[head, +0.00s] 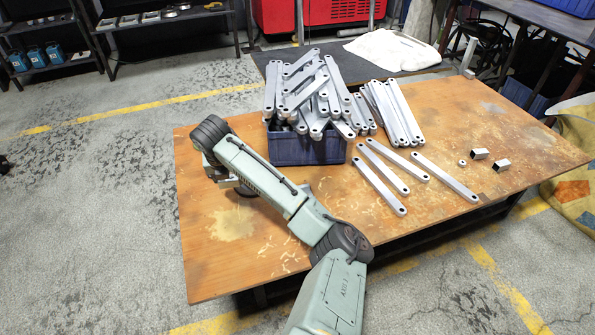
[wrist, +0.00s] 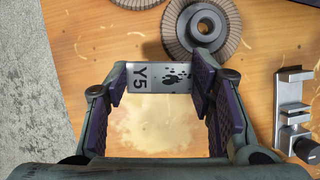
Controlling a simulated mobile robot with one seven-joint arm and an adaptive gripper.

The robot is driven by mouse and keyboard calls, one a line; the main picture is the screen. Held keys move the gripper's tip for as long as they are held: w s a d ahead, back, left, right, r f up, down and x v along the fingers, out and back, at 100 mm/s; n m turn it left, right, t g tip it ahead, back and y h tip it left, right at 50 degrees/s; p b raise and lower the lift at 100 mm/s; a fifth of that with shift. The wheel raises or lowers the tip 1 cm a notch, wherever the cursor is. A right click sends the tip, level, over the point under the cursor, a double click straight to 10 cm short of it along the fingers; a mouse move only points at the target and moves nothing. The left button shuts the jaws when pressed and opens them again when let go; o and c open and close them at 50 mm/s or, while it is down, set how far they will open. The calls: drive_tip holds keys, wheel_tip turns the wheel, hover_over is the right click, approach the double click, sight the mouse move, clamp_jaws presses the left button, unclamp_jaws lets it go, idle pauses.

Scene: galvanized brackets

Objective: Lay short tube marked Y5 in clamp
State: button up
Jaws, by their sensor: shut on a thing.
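The short tube marked Y5 (wrist: 145,77) is a small grey metal piece with black lettering and a dark blotch, seen in the wrist view. My gripper (wrist: 160,85) is shut on it, with one dark pad at each end of the tube. Bare wooden tabletop shows below it. A silver fixture with a black knob, which looks like the clamp (wrist: 291,104), lies to the right of my gripper, apart from the tube.
Abrasive discs (wrist: 203,27) lie just beyond the tube. On the table (head: 215,270), a blue crate (head: 305,150) overflows with galvanized bars. Loose bars (head: 445,177), two short square tubes (head: 479,153) and a nut (head: 462,162) lie to the right. The table's front left is clear.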

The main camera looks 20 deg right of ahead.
drive_tip(key=n, duration=0.2)
approach(306, 188)
drive_tip(key=w, duration=0.2)
drive_tip(key=shift+y, duration=0.3)
drive_tip(key=shift+s+a+f+b, duration=0.1)
drive_tip(key=shift+f+b, duration=1)
drive_tip(key=shift+f, duration=0.55)
drive_tip(key=shift+s+a+f+b, duration=0.1)
drive_tip(key=shift+f+b, duration=1)
drive_tip(key=shift+f, duration=0.55)
drive_tip(key=o, duration=1.3)
drive_tip(key=shift+c, duration=0.2)
drive_tip(key=v, duration=1.2)
drive_tip(key=shift+w+r, duration=0.1)
